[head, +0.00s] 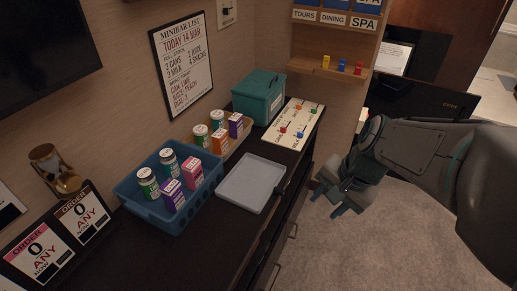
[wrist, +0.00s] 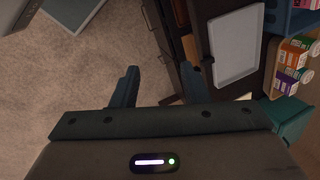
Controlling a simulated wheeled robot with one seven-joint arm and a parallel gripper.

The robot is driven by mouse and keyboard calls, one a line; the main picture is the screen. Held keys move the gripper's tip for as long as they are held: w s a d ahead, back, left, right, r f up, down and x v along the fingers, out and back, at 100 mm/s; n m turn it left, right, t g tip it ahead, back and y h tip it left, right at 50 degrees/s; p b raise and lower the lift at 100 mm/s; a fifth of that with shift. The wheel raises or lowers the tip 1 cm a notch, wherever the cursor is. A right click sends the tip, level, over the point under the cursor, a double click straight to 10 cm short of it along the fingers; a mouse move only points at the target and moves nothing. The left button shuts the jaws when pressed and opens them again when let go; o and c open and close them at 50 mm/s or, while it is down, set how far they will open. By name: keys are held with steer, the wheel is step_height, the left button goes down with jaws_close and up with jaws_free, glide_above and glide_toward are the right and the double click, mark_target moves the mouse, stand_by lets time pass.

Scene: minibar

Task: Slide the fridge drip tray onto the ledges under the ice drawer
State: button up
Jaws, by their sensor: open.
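A flat, light grey tray (head: 251,183), which looks like the drip tray, lies on the dark counter (head: 212,250). It also shows in the wrist view (wrist: 235,40), at the upper right. My gripper (head: 338,196) is open and empty, over the carpet to the right of the counter and apart from the tray. In the wrist view its two fingers (wrist: 158,88) stand wide apart with carpet and the cabinet side beyond them. I cannot make out the ledges or the ice drawer in either view.
Left of the tray is a blue basket (head: 150,212) with cans and cartons. Behind are a smaller basket (head: 243,135) of drinks, a teal box (head: 259,97) and a board with coloured pieces (head: 295,122). Handled fronts (head: 283,245) line the counter's right side. Carpet (head: 350,250) is clear.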

steer(key=w+f+m+y+b, duration=0.3)
steer(key=w+f+m, duration=0.4)
steer(key=w+m, duration=0.15)
steer(key=m+t+y+b, duration=0.2)
steer(key=m, duration=0.5)
glide_toward(283, 191)
steer(key=shift+b+x, duration=0.85)
steer(key=shift+x, duration=3.75)
steer(key=shift+r, duration=0.1)
jaws_close()
